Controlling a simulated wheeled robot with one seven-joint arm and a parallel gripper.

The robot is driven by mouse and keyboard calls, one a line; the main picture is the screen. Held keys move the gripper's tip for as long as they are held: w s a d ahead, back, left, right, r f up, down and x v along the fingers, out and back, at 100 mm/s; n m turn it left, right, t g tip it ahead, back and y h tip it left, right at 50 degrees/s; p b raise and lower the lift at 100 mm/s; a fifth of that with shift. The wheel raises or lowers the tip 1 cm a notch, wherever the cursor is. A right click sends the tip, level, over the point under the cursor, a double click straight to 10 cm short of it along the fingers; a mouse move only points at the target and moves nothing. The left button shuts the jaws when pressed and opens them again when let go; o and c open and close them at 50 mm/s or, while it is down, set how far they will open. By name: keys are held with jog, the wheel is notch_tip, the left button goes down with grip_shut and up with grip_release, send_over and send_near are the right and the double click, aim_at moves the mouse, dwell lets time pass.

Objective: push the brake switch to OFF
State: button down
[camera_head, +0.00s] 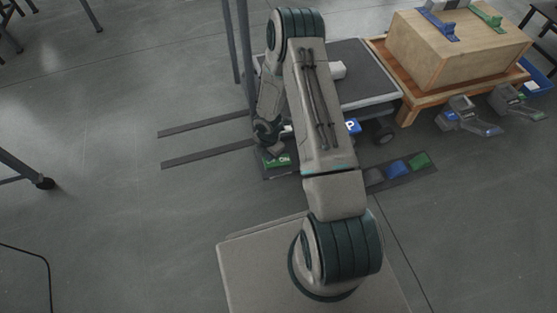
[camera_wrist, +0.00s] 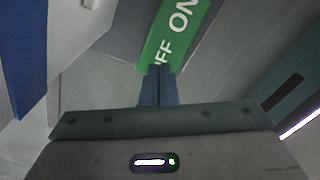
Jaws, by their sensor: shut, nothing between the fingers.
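The brake switch shows in the wrist view as a green plate (camera_wrist: 172,42) with white lettering, "ON" and a partly covered "OFF". In the head view its green "ON" face (camera_head: 278,161) shows low beside the end of my arm. My gripper (camera_wrist: 158,70) is shut and empty, and its fingertips overlap the lower "OFF" end of the green plate. I cannot tell whether they touch it. In the head view my wrist hides part of the switch and the fingers are not clear.
A blue sign with a white P (camera_head: 353,126) stands right of my forearm. A grey-topped cart (camera_head: 365,75) is behind the arm. The left floor is mostly clear, with two dark fork bars (camera_head: 205,125).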

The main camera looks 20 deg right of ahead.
jog(key=shift+f+b, duration=0.85)
jog(key=shift+f, duration=0.35)
dwell(0.4)
jog(key=shift+r, duration=0.15)
jog(key=shift+r+p, duration=2.9)
jog(key=shift+r, duration=0.5)
